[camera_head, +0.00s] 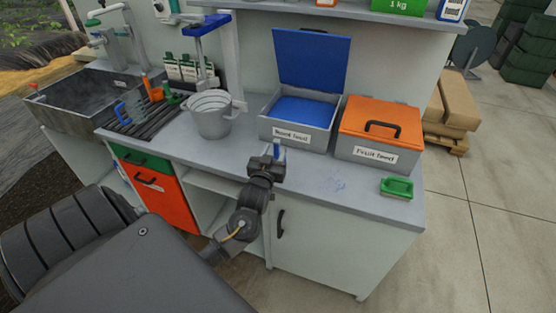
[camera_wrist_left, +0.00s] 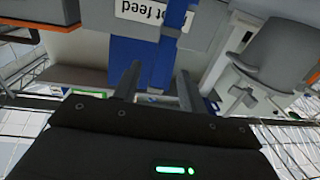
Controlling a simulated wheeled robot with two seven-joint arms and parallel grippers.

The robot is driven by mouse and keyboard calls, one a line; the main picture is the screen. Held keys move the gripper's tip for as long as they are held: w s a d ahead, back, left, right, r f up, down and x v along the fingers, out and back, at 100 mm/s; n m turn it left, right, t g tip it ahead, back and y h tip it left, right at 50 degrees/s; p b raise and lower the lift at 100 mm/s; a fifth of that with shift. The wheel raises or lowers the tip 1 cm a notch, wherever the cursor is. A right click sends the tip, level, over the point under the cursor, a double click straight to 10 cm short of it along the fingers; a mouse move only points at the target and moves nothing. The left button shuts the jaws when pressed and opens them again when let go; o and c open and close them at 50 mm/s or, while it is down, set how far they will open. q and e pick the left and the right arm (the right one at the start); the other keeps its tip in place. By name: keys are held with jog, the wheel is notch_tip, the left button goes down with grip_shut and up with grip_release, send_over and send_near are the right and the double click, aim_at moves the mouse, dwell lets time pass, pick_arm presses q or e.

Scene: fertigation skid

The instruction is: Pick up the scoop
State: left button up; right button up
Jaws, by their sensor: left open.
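A narrow upright blue piece (camera_head: 277,150), which looks like the scoop's handle, shows at my left gripper (camera_head: 266,164) in the head view, just in front of the Root feed box (camera_head: 261,127). In the left wrist view the blue piece (camera_wrist_left: 158,68) lies between the two separated fingers of my left gripper (camera_wrist_left: 155,84). The gripper is open, and I cannot tell whether a finger touches the piece. The scoop's bowl cannot be made out. My right gripper is not in view.
The Root feed box has its blue lid (camera_head: 312,60) raised. The orange-lidded Fruit feed box (camera_head: 375,120) is shut beside it. A grey bucket (camera_head: 212,122) stands left, near a black rack (camera_head: 145,122) with coloured tools. A green brush (camera_head: 397,187) lies right. The counter front (camera_head: 320,182) is mostly clear.

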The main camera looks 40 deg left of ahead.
pick_arm(q)
jog(key=shift+w+a+r, duration=0.1)
jog(key=shift+w, duration=0.15)
jog(key=p+x, duration=0.1)
jog(key=x, duration=0.3)
jog(key=shift+w+a, duration=0.15)
jog(key=shift+w, duration=0.15)
grip_shut()
